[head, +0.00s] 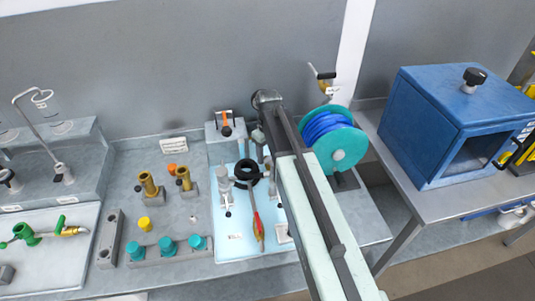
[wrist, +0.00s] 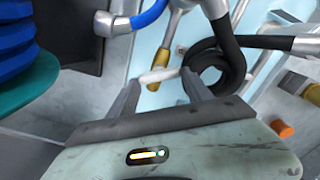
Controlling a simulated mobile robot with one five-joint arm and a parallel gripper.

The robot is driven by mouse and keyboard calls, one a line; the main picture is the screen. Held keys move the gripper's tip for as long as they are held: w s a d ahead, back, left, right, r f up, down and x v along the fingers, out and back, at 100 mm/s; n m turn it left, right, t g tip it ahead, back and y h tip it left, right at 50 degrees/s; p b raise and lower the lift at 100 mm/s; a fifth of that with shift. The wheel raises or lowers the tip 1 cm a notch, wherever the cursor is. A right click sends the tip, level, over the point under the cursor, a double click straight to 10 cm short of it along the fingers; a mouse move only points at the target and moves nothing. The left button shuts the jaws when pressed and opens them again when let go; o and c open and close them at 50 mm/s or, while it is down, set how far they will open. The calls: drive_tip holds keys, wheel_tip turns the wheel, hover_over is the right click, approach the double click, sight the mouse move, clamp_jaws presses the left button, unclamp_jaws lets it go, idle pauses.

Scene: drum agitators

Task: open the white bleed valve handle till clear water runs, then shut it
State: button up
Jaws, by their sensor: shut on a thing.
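The white bleed valve handle (wrist: 157,75) is a short white bar in the wrist view. It lies crosswise between the two dark fingers of my gripper (wrist: 160,80), which are shut on it. A brass-coloured part (wrist: 154,85) shows just behind the handle, and a pale tube with a brass fitting (wrist: 178,50) rises beyond it. In the head view my own arm covers this spot, and I cannot make out the handle or the fingertips there. I see no running water in either view, and its clarity cannot be told.
A black hose coil (wrist: 218,68) lies close beside the right finger. A blue hose (wrist: 150,16) passes beyond the fingers. A teal reel with blue hose (head: 335,140) stands right of my arm. A blue box (head: 440,120) stands far right.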

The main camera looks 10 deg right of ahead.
drive_tip(key=m, duration=0.6)
drive_tip(key=shift+d, duration=0.1)
idle(0.6)
drive_tip(key=o, duration=1.4)
drive_tip(key=shift+c, duration=0.2)
wheel_tip(320, 180, up, 8)
drive_tip(key=p, duration=0.8)
drive_tip(key=shift+f, duration=0.1)
